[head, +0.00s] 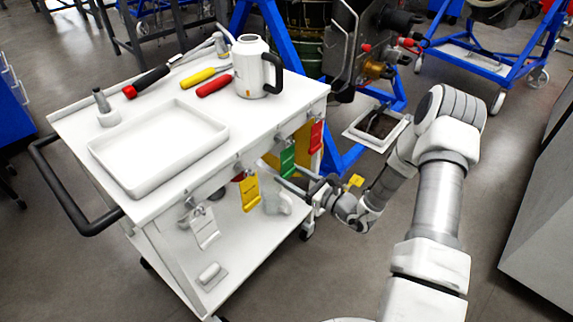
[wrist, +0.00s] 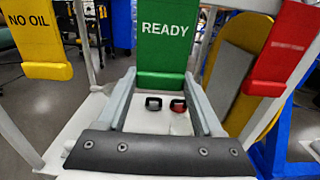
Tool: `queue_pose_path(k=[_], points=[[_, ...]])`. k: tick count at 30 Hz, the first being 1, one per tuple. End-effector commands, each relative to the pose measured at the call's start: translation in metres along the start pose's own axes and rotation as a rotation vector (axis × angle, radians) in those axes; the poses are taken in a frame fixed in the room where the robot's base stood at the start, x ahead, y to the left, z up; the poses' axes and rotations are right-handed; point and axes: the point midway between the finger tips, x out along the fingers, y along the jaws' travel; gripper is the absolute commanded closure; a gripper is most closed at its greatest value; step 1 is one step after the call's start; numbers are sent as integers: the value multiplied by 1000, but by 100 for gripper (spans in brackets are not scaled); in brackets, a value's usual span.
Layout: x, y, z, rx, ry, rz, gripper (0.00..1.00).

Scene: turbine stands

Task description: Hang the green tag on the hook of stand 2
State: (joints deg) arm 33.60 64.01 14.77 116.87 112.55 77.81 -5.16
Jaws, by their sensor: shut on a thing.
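The green tag (head: 287,161), marked READY, hangs at the cart's right side edge between a yellow and a red tag. In the wrist view the green tag (wrist: 165,45) is upright, and its lower end is between my fingertips. My gripper (wrist: 163,82) is shut on this lower end; in the head view my gripper (head: 279,172) is partly hard to make out against the cart. The tag's top and its hanger are out of the wrist view. Blue stands (head: 338,160) show behind the cart; I cannot tell which is stand 2, and no hook on them is clear.
The white cart (head: 75,122) carries a tray (head: 160,180), a mug (head: 250,70) and hand tools. A yellow tag (head: 249,192), a red tag (head: 316,136) and a white tag (head: 204,229) hang along its edge. Another blue stand (head: 480,68) is at the back right.

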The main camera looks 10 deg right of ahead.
Motion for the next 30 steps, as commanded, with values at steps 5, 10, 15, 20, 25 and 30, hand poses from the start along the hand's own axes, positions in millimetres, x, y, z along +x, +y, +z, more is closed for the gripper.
queue_pose_path(k=[5, 10, 15, 20, 25, 30], points=[[-5, 0, 0, 0, 0, -1, 100], [-8, 0, 0, 0, 0, 0, 100], [-8, 0, 0, 0, 0, 0, 100], [-14, 0, 0, 0, 1, -1, 100], [-25, 0, 0, 0, 2, -1, 100], [-33, 0, 0, 0, 1, -1, 100]])
